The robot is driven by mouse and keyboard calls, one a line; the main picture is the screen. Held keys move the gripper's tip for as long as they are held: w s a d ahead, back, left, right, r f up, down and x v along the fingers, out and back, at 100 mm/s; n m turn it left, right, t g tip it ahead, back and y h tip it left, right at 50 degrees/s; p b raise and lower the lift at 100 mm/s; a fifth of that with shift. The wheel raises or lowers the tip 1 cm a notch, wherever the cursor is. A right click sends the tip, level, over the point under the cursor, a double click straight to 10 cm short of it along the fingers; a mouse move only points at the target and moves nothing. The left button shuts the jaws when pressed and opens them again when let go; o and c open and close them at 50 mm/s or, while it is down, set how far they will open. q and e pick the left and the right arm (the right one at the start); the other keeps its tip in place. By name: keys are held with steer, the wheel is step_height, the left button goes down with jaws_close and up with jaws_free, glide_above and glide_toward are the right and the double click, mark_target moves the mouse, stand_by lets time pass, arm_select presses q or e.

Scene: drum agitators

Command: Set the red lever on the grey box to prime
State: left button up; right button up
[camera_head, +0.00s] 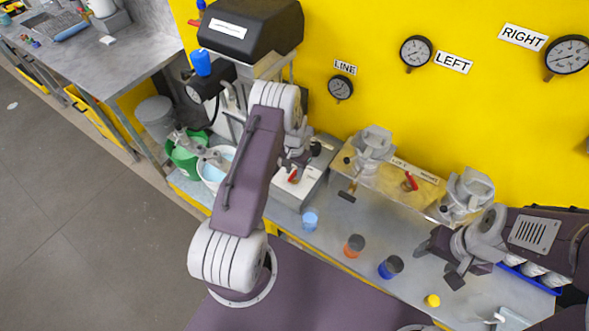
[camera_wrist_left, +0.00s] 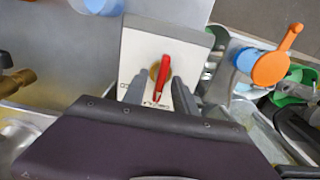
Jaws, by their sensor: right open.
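The grey box (camera_head: 310,187) stands on the bench below my left forearm, with the red lever (camera_head: 293,176) on its pale top. In the left wrist view the red lever (camera_wrist_left: 162,76) sits over a brass pivot on the white plate (camera_wrist_left: 147,45). Its narrow end points down the picture toward lettering that is partly hidden. My left gripper (camera_wrist_left: 160,97) is open, its two dark fingers on either side of the lever with gaps showing. In the head view my left gripper (camera_head: 294,160) is just above the box. My right gripper (camera_head: 440,266) is open and empty over the bench at right.
Blue (camera_head: 310,220), orange (camera_head: 354,246) and dark blue (camera_head: 391,267) cups stand in front. A green bucket (camera_head: 184,154) and white bucket (camera_head: 214,170) are at left.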

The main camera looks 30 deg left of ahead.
arm_select(q)
steer(key=shift+a, duration=0.1)
jaws_close()
steer(key=shift+f, duration=0.1)
steer(key=n+b, duration=0.2)
steer(key=n, duration=0.1)
steer(key=shift+w, duration=0.1)
steer(key=n+b, duration=0.1)
steer(key=n, duration=0.2)
steer(key=shift+n+b, duration=0.3)
steer(key=shift+b, duration=0.1)
steer(key=shift+n+b, duration=0.35)
steer(key=shift+n, duration=0.75)
